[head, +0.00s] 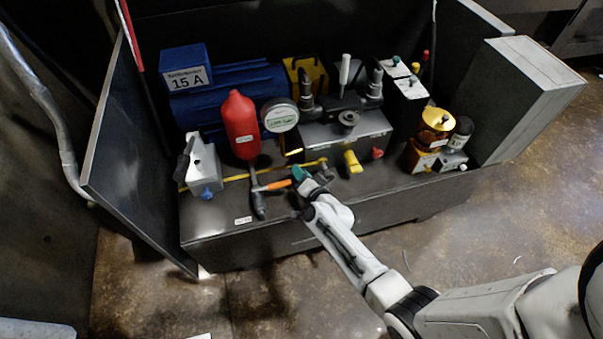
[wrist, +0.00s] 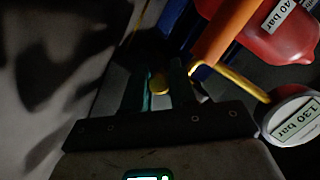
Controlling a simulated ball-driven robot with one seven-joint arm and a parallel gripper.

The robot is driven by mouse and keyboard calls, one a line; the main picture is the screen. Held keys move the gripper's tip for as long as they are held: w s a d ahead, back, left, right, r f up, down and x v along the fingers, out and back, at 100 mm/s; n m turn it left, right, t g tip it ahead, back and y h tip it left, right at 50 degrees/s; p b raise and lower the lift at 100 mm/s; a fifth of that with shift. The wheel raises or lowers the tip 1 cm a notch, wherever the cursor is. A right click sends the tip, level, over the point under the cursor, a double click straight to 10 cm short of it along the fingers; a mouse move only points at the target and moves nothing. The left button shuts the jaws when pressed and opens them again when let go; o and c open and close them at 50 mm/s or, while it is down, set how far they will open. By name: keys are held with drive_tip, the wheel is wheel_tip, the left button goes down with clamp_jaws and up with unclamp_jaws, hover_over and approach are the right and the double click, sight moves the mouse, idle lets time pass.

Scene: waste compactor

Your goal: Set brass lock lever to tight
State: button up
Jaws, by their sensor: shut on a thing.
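My gripper (head: 300,177) reaches over the front part of the bench top, beside an orange-handled grey fitting. The rest of the lever is hidden or lost in the dark. In the head view the gripped part is hidden by my gripper. I cannot read any tight mark.
The orange handle (head: 279,185) is close to the left of my gripper. A red bottle (head: 239,125), a round gauge (head: 280,115) and a yellow knob (head: 352,162) stand near. A dark side panel (head: 125,165) bounds the left. The floor in front is clear.

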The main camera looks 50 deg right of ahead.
clamp_jaws()
idle(0.3)
